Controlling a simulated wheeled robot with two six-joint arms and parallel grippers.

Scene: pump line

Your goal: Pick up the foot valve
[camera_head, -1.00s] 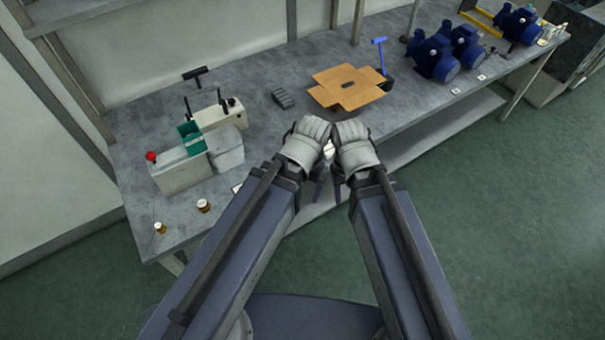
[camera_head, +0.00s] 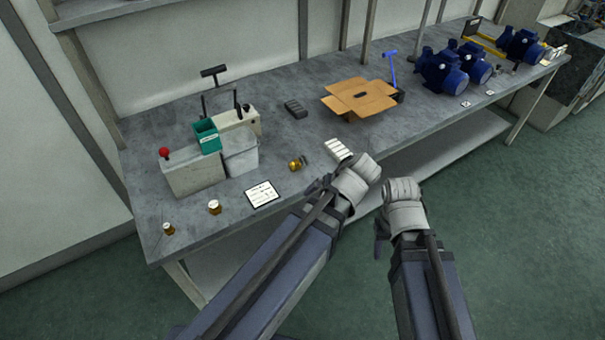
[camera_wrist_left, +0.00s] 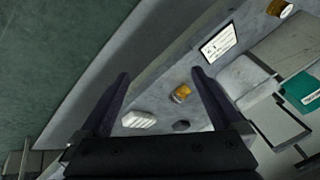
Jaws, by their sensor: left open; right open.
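A brass piece with a grey end (camera_head: 297,163), which looks like the foot valve, lies on the workbench between the white card and the white ribbed block. In the left wrist view its brass body (camera_wrist_left: 181,93) shows between my left fingers, farther off and untouched. My left gripper (camera_wrist_left: 161,76) is open and empty, with both dark fingers spread. In the head view the left hand (camera_head: 352,184) hangs over the front edge of the bench, its fingers mostly hidden. My right gripper (camera_head: 387,222) is beside it, off the bench front; its fingers are partly hidden, and nothing shows in it.
Two other brass fittings (camera_head: 214,207) (camera_head: 168,229) stand at the front left. A white card (camera_head: 262,194), a ribbed block (camera_head: 338,149) and a grey control box with a green bin (camera_head: 206,136) are close by. An open carton (camera_head: 345,98) and blue pumps (camera_head: 443,77) stand farther right.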

